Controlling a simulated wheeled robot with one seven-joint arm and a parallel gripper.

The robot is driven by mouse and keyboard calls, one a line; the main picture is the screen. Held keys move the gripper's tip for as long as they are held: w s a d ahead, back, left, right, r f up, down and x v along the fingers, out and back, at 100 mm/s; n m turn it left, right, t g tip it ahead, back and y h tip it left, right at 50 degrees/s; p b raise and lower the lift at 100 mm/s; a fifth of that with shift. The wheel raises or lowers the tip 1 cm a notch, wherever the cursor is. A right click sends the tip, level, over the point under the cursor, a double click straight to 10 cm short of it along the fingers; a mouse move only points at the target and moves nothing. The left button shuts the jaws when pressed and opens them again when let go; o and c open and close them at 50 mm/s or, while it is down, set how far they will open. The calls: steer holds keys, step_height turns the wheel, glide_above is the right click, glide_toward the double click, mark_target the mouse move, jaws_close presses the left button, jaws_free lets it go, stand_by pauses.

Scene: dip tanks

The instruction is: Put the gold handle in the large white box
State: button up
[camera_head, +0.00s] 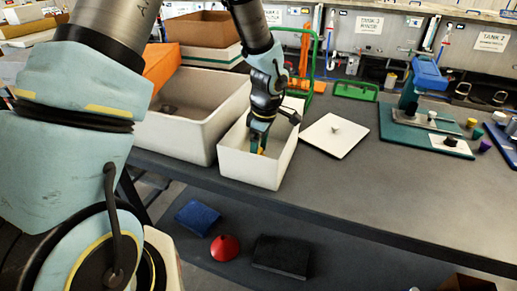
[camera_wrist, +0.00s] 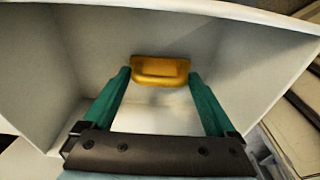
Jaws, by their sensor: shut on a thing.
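The gold handle (camera_wrist: 160,68) is between my green fingertips in the wrist view; it shows as a small yellow spot in the head view (camera_head: 261,151). My gripper (camera_wrist: 160,75) is shut on it, pointing down inside the smaller white box (camera_head: 238,172), below its rim. The walls of this box (camera_wrist: 90,45) surround the fingers in the wrist view. Whether the handle touches the box floor, I cannot tell. The large white box (camera_head: 165,140) stands directly left of the smaller one, open at the top, with a small dark object (camera_head: 168,108) inside.
A white lid with a knob (camera_head: 335,137) lies right of the smaller box. An orange box (camera_head: 162,68) and a brown carton (camera_head: 200,30) are behind the large box. A green-framed rack (camera_head: 307,60) stands behind. The table's front right is clear.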

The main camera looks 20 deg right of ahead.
steer(key=shift+f, duration=0.1)
steer(key=o, duration=1.3)
steer(key=shift+o, duration=0.2)
step_height(320, 180, up, 12)
steer(key=d+b, duration=0.1)
steer(key=b, duration=0.1)
steer(key=shift+s+b, duration=0.35)
steer(key=shift+s, duration=0.1)
